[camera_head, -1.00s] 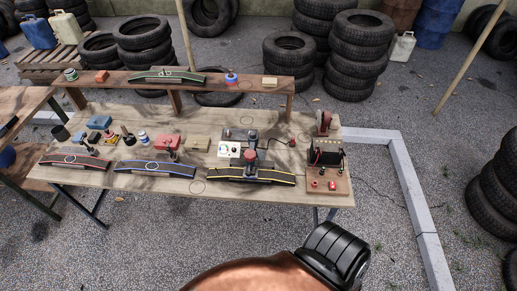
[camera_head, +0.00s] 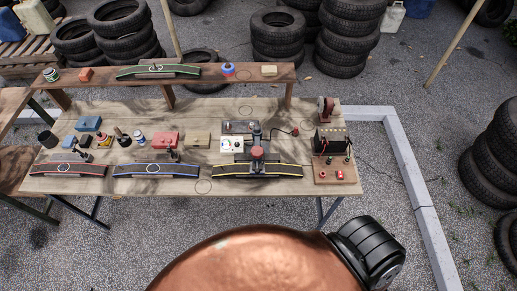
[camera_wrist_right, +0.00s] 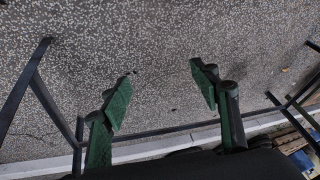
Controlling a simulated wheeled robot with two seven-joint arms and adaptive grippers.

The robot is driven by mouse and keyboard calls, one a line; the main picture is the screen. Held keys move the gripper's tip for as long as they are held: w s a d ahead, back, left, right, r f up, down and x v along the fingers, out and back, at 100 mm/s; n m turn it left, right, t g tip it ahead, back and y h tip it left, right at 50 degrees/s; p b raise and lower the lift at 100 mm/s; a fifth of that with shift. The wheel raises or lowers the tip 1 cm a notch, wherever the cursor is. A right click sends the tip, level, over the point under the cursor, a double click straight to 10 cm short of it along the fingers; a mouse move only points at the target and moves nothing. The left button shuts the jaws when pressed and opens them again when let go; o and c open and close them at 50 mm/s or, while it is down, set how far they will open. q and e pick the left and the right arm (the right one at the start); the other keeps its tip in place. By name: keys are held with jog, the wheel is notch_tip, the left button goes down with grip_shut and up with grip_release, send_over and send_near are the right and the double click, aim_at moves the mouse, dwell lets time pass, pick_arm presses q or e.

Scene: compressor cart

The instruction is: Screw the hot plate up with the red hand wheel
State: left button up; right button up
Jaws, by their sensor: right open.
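The red hand wheel (camera_head: 257,152) sits on top of a dark clamp (camera_head: 257,137) on the workbench, right of centre in the head view. Under it runs a black strip with yellow edges (camera_head: 285,171). The hot plate cannot be clearly made out at this size. A white control box (camera_head: 231,145) stands just left of the clamp. My right gripper (camera_wrist_right: 163,78) shows in its wrist view with two green fingers apart, empty, above speckled ground. It is away from the wheel. My left gripper is not in view.
The wooden workbench (camera_head: 214,187) also carries a blue-edged strip (camera_head: 190,170), a red-edged strip (camera_head: 92,168) and a black unit on a wooden board (camera_head: 329,140). A raised shelf (camera_head: 215,79) runs behind. Bench legs (camera_wrist_right: 52,102) flank the right wrist view. Tyres stand behind.

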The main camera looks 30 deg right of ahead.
jog(key=w+a+r+m+t+y+p, duration=0.2)
jog(key=w+a+r+m+t, duration=0.45)
jog(key=r, duration=1.15)
jog(key=w+a+r+m+t+y+p, duration=0.1)
jog(key=w+a+r+m+t, duration=0.15)
jog(key=w+r, duration=1.1)
jog(key=w+a+r+m+t+y+p, duration=0.25)
jog(key=a+r+m+t, duration=0.2)
jog(key=r, duration=1.75)
jog(key=m+g+h, duration=0.2)
jog(key=m+h, duration=1.3)
jog(key=m, duration=1.1)
send_near(258, 158)
jog(key=shift+n, duration=0.25)
jog(key=x, duration=0.5)
jog(key=shift+w+r+b, duration=0.15)
jog(key=shift+r+b, duration=0.15)
jog(key=shift+w+d+f, duration=0.1)
jog(key=shift+w+d, duration=0.1)
jog(key=p+x, duration=0.2)
jog(key=x, duration=0.5)
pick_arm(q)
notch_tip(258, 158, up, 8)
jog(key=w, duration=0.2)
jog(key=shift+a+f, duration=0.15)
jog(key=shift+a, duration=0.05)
